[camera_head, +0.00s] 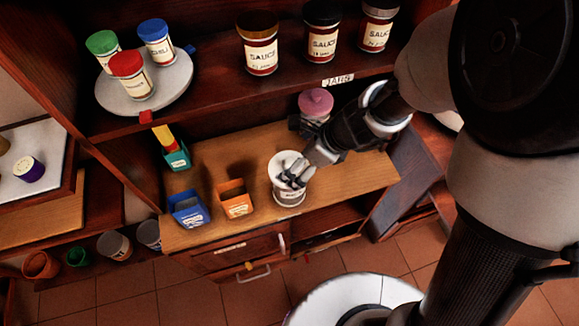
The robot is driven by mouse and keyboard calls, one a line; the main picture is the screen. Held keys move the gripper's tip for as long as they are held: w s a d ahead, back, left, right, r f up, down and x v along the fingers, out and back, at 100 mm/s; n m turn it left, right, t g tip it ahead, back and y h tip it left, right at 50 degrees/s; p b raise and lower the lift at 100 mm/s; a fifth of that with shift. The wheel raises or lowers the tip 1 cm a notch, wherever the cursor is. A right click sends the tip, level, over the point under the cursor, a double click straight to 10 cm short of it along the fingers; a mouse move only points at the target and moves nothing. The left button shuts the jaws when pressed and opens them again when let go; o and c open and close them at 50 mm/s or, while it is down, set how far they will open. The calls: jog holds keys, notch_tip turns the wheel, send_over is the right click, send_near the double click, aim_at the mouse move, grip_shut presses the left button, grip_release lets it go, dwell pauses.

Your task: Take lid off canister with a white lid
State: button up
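The canister (289,198) with a white lid (282,162) stands upright on the wooden counter, near its front edge. The lid appears to sit on top of the canister. My gripper (292,180) reaches in from the upper right, and its fingertips are over the right side of the white lid. The fingers hide part of the lid. I cannot tell whether they touch it or grip it.
An orange box (236,200), a blue box (188,210) and a teal container (177,157) stand left of the canister. A pink-lidded canister (316,103) is behind my gripper. Sauce jars (259,45) and a turntable (167,89) with shakers occupy the shelf above.

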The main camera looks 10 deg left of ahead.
aim_at(289, 163)
jog(key=b+x, duration=0.1)
jog(key=x, duration=0.3)
jog(key=shift+a+b, duration=0.2)
jog(key=shift+b, duration=0.15)
jog(key=shift+r, duration=0.15)
jog(key=shift+s, duration=0.1)
jog(key=shift+c, duration=0.2)
jog(key=c, duration=0.7)
